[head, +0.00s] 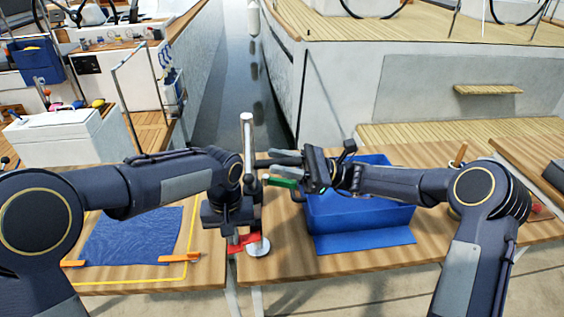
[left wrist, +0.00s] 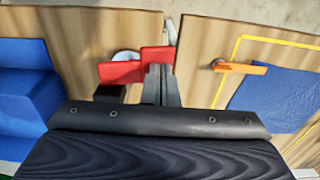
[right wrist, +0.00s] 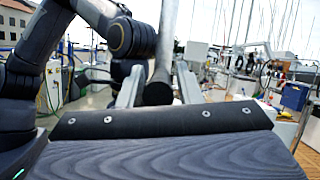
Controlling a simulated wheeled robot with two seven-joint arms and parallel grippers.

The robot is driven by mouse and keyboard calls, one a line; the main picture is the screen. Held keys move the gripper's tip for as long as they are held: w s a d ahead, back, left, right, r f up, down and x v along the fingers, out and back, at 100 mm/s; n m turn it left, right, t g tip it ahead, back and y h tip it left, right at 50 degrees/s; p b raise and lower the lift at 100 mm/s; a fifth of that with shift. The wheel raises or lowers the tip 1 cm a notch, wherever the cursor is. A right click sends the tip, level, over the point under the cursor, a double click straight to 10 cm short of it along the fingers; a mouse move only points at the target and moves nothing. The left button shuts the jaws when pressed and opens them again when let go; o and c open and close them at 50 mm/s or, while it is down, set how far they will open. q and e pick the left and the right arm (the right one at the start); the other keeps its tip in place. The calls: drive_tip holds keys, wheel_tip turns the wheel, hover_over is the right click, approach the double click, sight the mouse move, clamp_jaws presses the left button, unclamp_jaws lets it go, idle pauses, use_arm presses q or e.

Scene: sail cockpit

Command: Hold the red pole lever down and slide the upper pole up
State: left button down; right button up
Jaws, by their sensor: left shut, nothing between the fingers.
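The upper pole (head: 247,145) is a light grey tube standing upright near the table edge. Its lower part is hidden by my left gripper. The red pole lever (head: 243,240) sits low by a round white base (head: 259,247); it also shows in the left wrist view (left wrist: 120,72). My left gripper (head: 235,240) is shut and empty, fingertips down at the red lever; I cannot tell whether they touch. My right gripper (head: 285,168) is open, pointing left at the pole. In the right wrist view the pole (right wrist: 167,35) shows between the two spread fingers (right wrist: 158,88).
A blue bin (head: 360,215) stands on the right table, under my right arm. A blue cloth (head: 130,237) with orange tools (head: 180,259) lies on the left table inside a yellow outline. A narrow gap separates the tables. Boats and water lie behind.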

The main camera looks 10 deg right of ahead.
clamp_jaws()
drive_tip(key=shift+r, duration=0.1)
wheel_tip(320, 180, up, 17)
drive_tip(key=shift+f, duration=0.2)
idle(0.3)
drive_tip(key=shift+o, duration=0.4)
unclamp_jaws()
drive_tip(key=shift+o, duration=1)
drive_tip(key=shift+f, duration=0.1)
